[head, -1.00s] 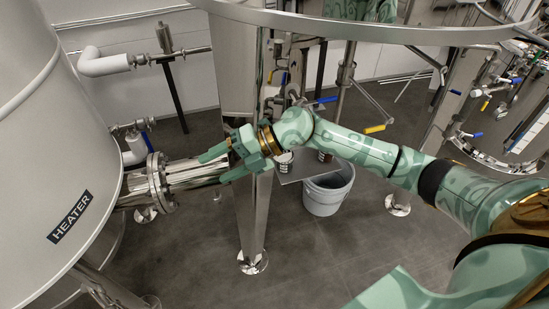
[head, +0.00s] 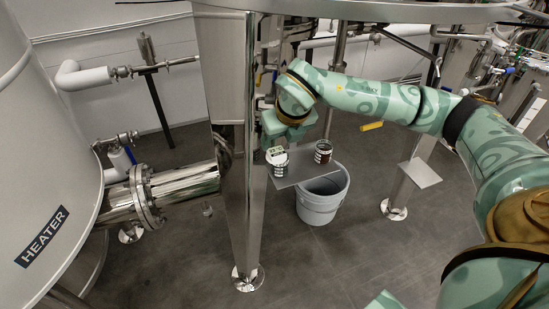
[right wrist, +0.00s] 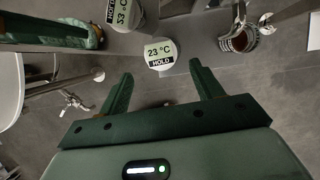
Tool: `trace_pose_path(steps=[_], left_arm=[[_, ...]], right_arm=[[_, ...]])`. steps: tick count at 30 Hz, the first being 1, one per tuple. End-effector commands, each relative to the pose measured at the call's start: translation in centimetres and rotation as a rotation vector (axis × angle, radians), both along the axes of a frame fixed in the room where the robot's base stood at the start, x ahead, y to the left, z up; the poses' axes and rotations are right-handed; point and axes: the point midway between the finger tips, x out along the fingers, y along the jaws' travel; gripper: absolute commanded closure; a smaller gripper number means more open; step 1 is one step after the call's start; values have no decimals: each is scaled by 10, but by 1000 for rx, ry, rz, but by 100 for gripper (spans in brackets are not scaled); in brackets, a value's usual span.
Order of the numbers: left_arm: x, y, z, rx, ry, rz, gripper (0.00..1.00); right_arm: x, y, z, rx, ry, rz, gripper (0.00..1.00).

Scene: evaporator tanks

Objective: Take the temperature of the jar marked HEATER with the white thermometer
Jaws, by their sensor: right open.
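The large pale tank marked HEATER (head: 42,238) stands at the far left in the head view. The white thermometer (head: 278,163) stands on a small grey shelf; its display faces up and reads 23 °C and HOLD in the right wrist view (right wrist: 160,53). My right gripper (head: 272,138) is open and empty, just above the thermometer. In the right wrist view its two fingers (right wrist: 163,80) point toward the thermometer, which lies beyond the tips and between their lines, apart from them. My left gripper is not in view.
The shelf (head: 300,176) also holds a glass of dark red liquid (head: 323,152), right of the thermometer. A polished steel leg (head: 241,210) stands close left of the shelf. A grey bucket (head: 322,198) is below. A flanged pipe (head: 180,184) juts from the tank.

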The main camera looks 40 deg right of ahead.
Motion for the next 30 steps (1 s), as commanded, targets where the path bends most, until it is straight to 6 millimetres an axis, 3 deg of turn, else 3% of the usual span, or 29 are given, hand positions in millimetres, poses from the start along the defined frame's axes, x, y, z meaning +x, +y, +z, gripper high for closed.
trace_pose_path(steps=[8, 15, 22, 23, 28, 30], left_arm=[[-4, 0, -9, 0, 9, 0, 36], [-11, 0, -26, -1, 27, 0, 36], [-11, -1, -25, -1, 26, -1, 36], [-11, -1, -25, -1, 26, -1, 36], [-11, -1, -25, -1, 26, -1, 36], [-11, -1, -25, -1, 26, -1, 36]], right_arm=[[9, -2, -22, 1, 2, -1, 35], [24, -5, -58, 0, 4, -1, 35], [26, -6, -58, 0, -1, 0, 35], [26, -6, -58, 0, -1, 0, 37], [26, -6, -58, 0, 0, 0, 84], [26, -6, -58, 0, 0, 0, 84]])
